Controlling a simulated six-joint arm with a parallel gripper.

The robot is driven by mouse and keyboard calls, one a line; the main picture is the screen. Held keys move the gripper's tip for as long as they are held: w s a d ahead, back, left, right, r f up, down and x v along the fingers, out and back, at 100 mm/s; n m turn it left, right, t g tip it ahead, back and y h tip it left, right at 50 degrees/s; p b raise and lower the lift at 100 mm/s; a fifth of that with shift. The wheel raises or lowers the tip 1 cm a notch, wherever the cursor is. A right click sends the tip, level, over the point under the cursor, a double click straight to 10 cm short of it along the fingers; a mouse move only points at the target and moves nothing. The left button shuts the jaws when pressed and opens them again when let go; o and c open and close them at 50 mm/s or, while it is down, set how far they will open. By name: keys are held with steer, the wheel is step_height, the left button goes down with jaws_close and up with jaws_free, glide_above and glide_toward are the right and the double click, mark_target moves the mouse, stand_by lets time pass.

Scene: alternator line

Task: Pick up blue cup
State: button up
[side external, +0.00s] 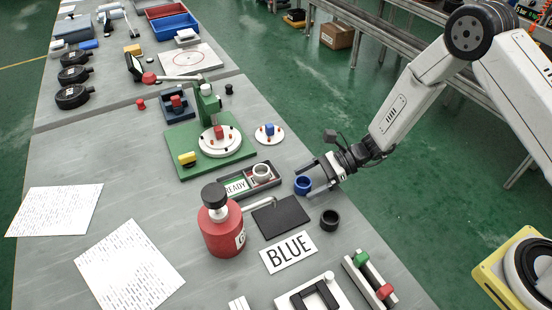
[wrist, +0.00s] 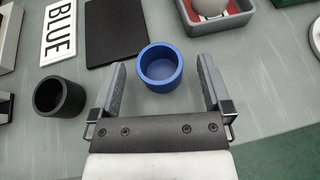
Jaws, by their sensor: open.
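The blue cup (side external: 303,185) stands upright on the grey table near its right edge in the side external view. In the wrist view the blue cup (wrist: 160,68) sits between and just ahead of my fingertips, its open top facing up. My gripper (side external: 310,176) is open, with one finger on each side of the cup. In the wrist view my gripper (wrist: 161,70) shows both fingers apart from the cup, with a gap on each side. I cannot tell exactly how high the fingers are above the table.
A black cup (wrist: 59,97) stands left of my gripper in the wrist view. A black pad (wrist: 115,32) and a BLUE sign (wrist: 59,33) lie nearby. A red-lined tray (wrist: 238,16) with a white cup (side external: 262,172) is close behind. A red canister (side external: 220,225) stands farther left.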

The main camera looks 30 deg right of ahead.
steer(key=shift+a+f, duration=0.15)
steer(key=shift+a, duration=0.15)
steer(key=c, duration=1.3)
steer(key=shift+r, duration=0.25)
steer(key=shift+w+r, duration=0.1)
steer(key=shift+r, duration=0.75)
steer(key=shift+s+d+r, duration=0.75)
steer(key=shift+s+r, duration=1.05)
steer(key=shift+s, duration=0.45)
steer(key=shift+s+d+r, duration=0.7)
steer(key=shift+s+r, duration=1.15)
steer(key=shift+s, duration=0.35)
steer(key=shift+s+d+r, duration=0.75)
steer(key=shift+s+r, duration=1.05)
steer(key=shift+s, duration=0.45)
